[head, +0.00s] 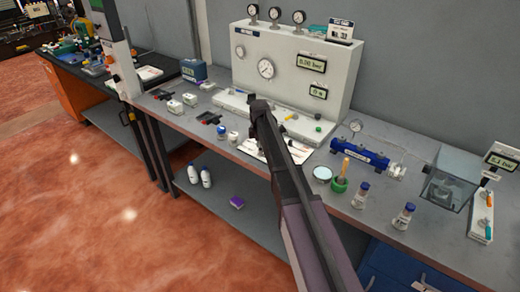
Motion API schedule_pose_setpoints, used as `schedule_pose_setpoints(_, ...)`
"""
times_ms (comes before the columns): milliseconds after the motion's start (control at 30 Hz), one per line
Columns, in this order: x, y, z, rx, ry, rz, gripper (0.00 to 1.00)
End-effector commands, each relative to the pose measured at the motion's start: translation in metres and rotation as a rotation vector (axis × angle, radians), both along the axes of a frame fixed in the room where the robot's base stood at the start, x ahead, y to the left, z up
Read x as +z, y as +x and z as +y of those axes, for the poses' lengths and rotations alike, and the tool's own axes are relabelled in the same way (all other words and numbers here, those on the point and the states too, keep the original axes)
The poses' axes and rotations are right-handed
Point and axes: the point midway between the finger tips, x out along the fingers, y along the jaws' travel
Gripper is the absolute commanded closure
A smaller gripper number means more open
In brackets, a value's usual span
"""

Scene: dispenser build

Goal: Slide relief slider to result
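A white test panel (295,65) stands against the wall with dials, a pressure display (312,63) and a smaller display (318,92). Its low white base (235,104) carries a yellow-handled part (291,116) and a green knob (318,128). I cannot tell which part is the relief slider; it is too small to make out or hidden. My arm reaches up from the lower right, and its end with my gripper (262,122) is in front of the panel base. The fingers cannot be made out, and the arm covers part of the base and a paper sheet (250,148).
A blue cylinder (360,153), a green pot (340,185) and bottles (361,195) stand right of my arm. A clear box (453,180) and a white strip with coloured levers (481,214) are far right. Small white boxes (190,99) stand left.

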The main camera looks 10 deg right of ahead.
Motion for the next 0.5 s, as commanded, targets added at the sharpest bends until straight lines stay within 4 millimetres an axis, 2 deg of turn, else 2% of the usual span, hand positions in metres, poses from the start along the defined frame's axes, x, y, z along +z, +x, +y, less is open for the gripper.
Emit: schedule_pose_setpoints(500,0.0000,-0.0077,-0.0067,-0.001,-0.002,0.003,0.39)
